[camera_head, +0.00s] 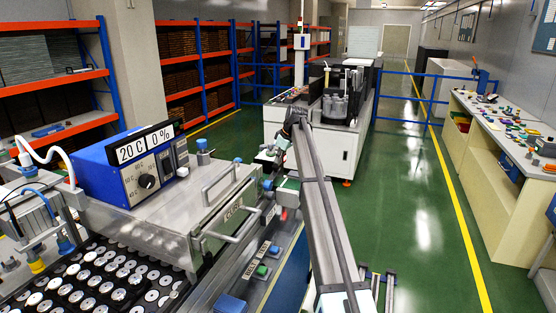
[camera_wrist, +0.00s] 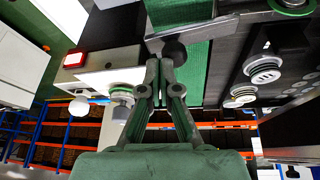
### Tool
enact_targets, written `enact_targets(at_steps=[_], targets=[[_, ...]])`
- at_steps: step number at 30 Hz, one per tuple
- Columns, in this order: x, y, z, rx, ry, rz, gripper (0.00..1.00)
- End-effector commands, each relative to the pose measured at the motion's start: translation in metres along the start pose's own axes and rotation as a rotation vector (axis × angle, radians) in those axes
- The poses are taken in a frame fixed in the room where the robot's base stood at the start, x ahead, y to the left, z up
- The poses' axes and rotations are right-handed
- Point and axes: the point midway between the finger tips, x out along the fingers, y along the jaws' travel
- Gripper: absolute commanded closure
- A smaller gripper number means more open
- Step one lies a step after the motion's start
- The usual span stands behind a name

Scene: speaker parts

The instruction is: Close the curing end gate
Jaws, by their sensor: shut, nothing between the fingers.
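The curing unit (camera_head: 150,205) is a grey metal box at left in the head view. A panel marked CURE (camera_head: 232,212) with a bar handle closes off its right-hand end; whether this panel is the gate, and how far it stands open, I cannot tell. My gripper (camera_wrist: 164,66) is shut and empty in the wrist view. Its tips are close to a dark round knob (camera_wrist: 174,53) beside a green strip (camera_wrist: 195,62); contact is unclear. In the head view my arm hides much of the area right of the unit.
A blue control box (camera_head: 120,165) showing 20 C and 0% stands on the unit. A tray of round parts (camera_head: 85,285) lies in front. A red button (camera_wrist: 75,59) and a white housing (camera_wrist: 110,78) are near my fingers. Green floor is clear at right.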

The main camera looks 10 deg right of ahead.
Motion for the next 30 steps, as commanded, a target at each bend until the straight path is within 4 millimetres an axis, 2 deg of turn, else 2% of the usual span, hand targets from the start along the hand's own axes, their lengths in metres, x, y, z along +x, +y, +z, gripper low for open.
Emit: enact_targets(at_steps=[21,30], targets=[[0.005,0.001,0.002,0.0,0.0,0.0,1.0],[-0.005,0.01,0.001,0.0,0.0,-0.001,1.0]])
